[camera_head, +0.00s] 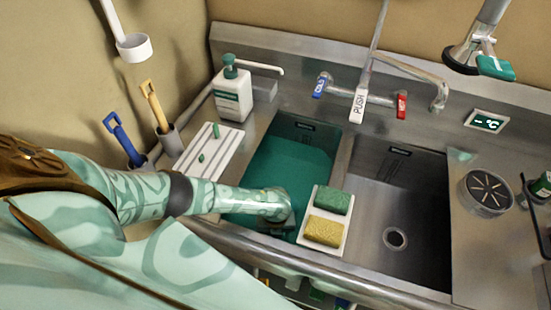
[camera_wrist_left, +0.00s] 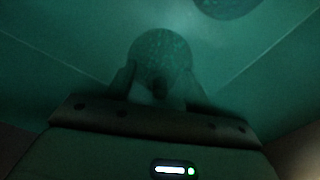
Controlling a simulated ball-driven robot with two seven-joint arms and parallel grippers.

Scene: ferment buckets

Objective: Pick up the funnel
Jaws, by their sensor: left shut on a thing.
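My left arm reaches into the left sink basin (camera_head: 262,160), which holds green liquid. In the head view my left gripper's fingers are hidden below the wrist, in the basin. In the dim green left wrist view, my left gripper (camera_wrist_left: 158,90) is shut on the funnel (camera_wrist_left: 160,55). The funnel shows as a speckled round shape, with a narrower part between the two fingers. Its details are murky. A second dark round shape (camera_wrist_left: 225,4) lies farther off at the top edge. My right gripper is not in view.
A white tray with a green sponge (camera_head: 332,201) and a yellow sponge (camera_head: 323,231) sits just right of my wrist, on the divider. The right basin (camera_head: 400,190) is empty. A soap bottle (camera_head: 232,92), ribbed white board (camera_head: 207,150) and tap (camera_head: 358,104) stand around the basin.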

